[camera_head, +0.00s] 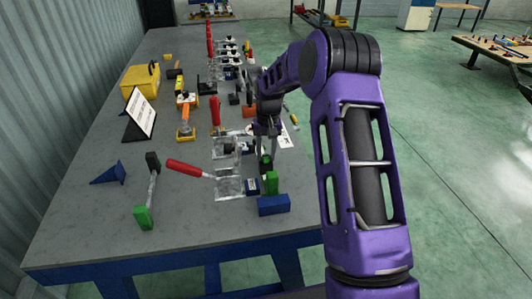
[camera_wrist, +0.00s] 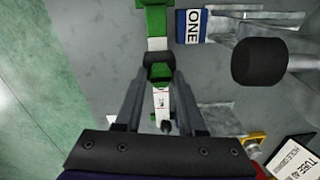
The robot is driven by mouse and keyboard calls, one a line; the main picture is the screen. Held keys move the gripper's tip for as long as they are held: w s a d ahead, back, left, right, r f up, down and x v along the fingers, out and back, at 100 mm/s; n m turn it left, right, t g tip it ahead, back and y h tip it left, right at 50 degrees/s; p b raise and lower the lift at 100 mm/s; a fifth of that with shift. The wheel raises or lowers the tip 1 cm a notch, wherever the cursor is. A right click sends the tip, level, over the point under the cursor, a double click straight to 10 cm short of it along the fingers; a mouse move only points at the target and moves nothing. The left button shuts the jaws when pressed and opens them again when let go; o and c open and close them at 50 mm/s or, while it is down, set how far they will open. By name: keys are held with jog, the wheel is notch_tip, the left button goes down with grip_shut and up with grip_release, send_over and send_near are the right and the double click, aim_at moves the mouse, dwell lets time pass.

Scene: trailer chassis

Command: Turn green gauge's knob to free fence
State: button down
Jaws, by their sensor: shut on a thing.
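The green gauge (camera_head: 271,183) stands near the front right part of the grey bench. In the wrist view, the green gauge (camera_wrist: 155,18) shows a green block at the top and a pale marked beam running down from it. A dark part with green on it (camera_wrist: 160,68), which looks like the knob or fence area, sits between my fingertips. My gripper (camera_head: 265,153) points down over the gauge. In the wrist view, my gripper (camera_wrist: 158,82) is shut on this part. I cannot clearly tell knob from fence, as the fingers cover some of it.
A blue block (camera_head: 273,205) lies just in front of the gauge. A block marked ONE (camera_wrist: 193,27) and clear holders (camera_head: 229,187) stand beside it.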

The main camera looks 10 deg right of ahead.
aim_at(267, 156)
dwell(0.4)
jog(key=c, duration=0.5)
grip_release()
notch_tip(267, 156, up, 18)
jog(key=shift+d+f+p, duration=0.25)
jog(key=shift+d+p, duration=0.1)
jog(key=shift+a, duration=0.1)
